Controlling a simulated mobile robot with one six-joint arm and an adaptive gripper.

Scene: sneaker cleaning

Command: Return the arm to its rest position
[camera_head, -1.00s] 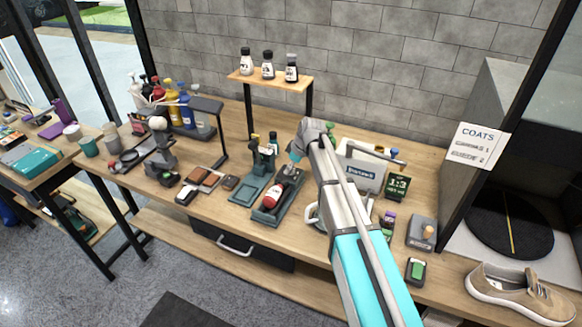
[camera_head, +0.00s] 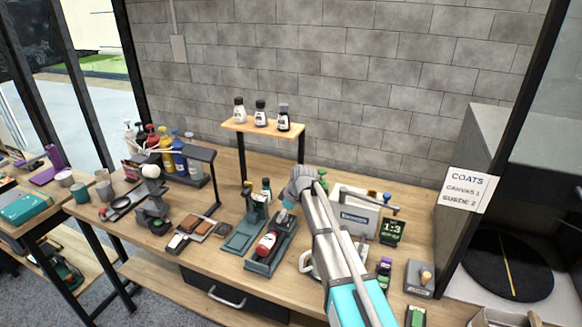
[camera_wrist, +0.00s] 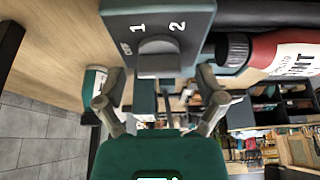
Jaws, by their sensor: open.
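My arm reaches over the workbench from the lower right in the head view. My gripper (camera_head: 288,204) is at its far end, small and partly hidden by my wrist, just above a dark teal stand holding a tilted red bottle (camera_head: 266,243). In the wrist view my gripper (camera_wrist: 160,104) has its two grey fingers spread apart with nothing held between them. A grey-blue block with a knob (camera_wrist: 158,45), marked 1 and 2, is close beyond the fingers. The red bottle with a white label also shows there (camera_wrist: 275,52), to the right of the block.
A small wooden shelf (camera_head: 240,127) with several dark-capped bottles stands behind the gripper. A white box (camera_head: 356,218) and a dark 1:3 sign (camera_head: 392,231) stand right of my arm. Coloured bottles (camera_head: 165,152) crowd the back left. A COATS sign (camera_head: 467,189) is at right.

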